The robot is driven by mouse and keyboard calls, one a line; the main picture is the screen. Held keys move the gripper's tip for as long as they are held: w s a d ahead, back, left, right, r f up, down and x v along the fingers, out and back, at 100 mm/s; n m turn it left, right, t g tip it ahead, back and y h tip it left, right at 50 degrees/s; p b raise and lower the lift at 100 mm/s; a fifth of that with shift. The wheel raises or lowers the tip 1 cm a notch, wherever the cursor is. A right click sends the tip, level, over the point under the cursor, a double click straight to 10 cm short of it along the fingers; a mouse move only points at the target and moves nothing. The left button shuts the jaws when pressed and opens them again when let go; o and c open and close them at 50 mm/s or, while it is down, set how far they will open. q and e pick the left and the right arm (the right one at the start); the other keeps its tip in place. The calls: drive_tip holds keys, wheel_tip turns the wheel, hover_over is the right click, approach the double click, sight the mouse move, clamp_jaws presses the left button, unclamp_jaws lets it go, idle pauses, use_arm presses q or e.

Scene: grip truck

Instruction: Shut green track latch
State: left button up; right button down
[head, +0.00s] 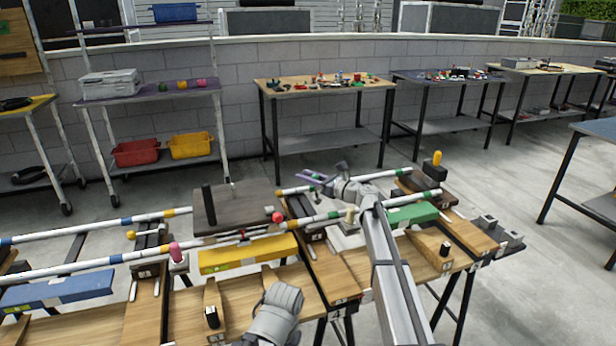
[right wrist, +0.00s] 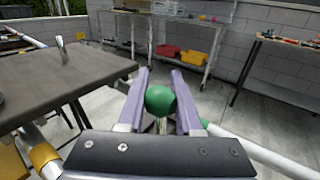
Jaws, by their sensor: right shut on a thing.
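A round green knob (right wrist: 160,100), which looks like the handle of the green track latch, sits between the purple fingers of my right gripper (right wrist: 161,92) in the right wrist view. The fingers are shut on it from both sides. In the head view my right gripper (head: 313,178) reaches over the track rails from the right, and the knob cannot be made out there. The latch's lower parts are hidden behind the gripper body, so its position is unclear. My left gripper is not in view.
Two white rails (head: 120,258) with coloured bands run along the wooden bench. A dark grey plate (head: 235,205) lies left of the gripper. A yellow block (head: 248,254) and a red knob (head: 277,217) are nearby. Workbenches and a shelf stand behind, across open floor.

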drive_tip(key=a+n+p, duration=0.1)
drive_tip(key=a+f+n+g+h+p, duration=0.1)
drive_tip(key=s+a+f+n+h+p, duration=0.1)
drive_tip(key=n, duration=0.1)
drive_tip(key=shift+s+a, duration=0.1)
drive_tip(key=shift+a, duration=0.15)
drive_tip(key=shift+s+a+f+n+h, duration=0.1)
drive_tip(key=shift+a+f+n+h, duration=0.35)
drive_tip(key=shift+h, duration=0.35)
drive_tip(key=c, duration=0.6)
unclamp_jaws()
drive_tip(key=shift+d, duration=0.1)
